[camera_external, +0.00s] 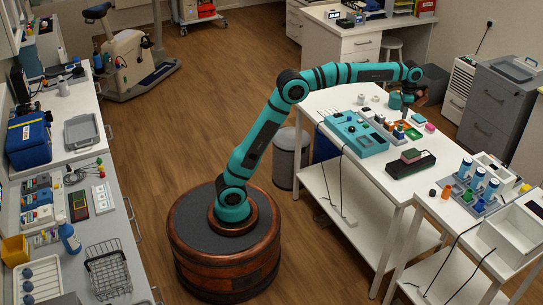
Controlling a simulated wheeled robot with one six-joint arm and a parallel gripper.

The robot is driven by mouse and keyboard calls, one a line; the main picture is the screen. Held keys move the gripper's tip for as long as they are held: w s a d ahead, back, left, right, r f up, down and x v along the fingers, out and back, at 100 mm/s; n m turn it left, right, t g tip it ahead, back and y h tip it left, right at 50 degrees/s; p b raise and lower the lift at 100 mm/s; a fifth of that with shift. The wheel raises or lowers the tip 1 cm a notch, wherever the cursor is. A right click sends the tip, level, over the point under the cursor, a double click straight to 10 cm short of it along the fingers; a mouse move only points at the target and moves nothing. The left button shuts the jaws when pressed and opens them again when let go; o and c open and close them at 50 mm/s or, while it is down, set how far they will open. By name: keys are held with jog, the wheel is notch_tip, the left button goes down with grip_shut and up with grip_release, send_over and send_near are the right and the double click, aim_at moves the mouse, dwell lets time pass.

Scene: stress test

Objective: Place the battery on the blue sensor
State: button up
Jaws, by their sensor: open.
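My gripper (406,111) is at the end of the teal arm, pointing down above the back part of the white table (352,173). It is open and looks empty, though its fingertips are very small here. I cannot make out for sure which small item is the battery. I also cannot single out a blue sensor. Under and beside the gripper are small green and orange square pieces (412,133). A dark green cylinder (395,101) stands just left of the gripper, and a pink piece (430,127) lies to its right.
A side table to the right holds blue-topped bottles (465,167) and a white open bin (516,228). A grey waste bin (284,165) stands left of the table. Bare tabletop shows between items.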

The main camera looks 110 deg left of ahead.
aim_at(401, 123)
notch_tip(401, 123, up, 5)
jog(key=shift+f, duration=0.1)
dwell(0.3)
jog(key=s+d+r+t+y, duration=0.1)
jog(key=s+d+r+t, duration=0.3)
jog(key=d, duration=0.5)
jog(key=s+d+r+m+t+y, duration=0.1)
jog(key=s+d+r, duration=0.45)
jog(key=d, duration=0.35)
jog(key=s+d+r+t, duration=0.3)
jog(key=s+d+r, duration=0.15)
jog(key=d, duration=0.35)
jog(key=s+d+f+t, duration=0.1)
jog(key=s+d+t, duration=0.2)
jog(key=s, duration=0.6)
jog(key=s+d+f+t+h, duration=0.1)
jog(key=s+d+f+t, duration=0.1)
jog(key=s+d, duration=0.6)
jog(key=s+d+f+m+t+h, duration=0.1)
jog(key=s+d+t, duration=0.3)
jog(key=s, duration=0.5)
jog(key=shift+s+d+f, duration=0.4)
jog(key=shift+d+f, duration=0.05)
jog(key=shift+d, duration=0.25)
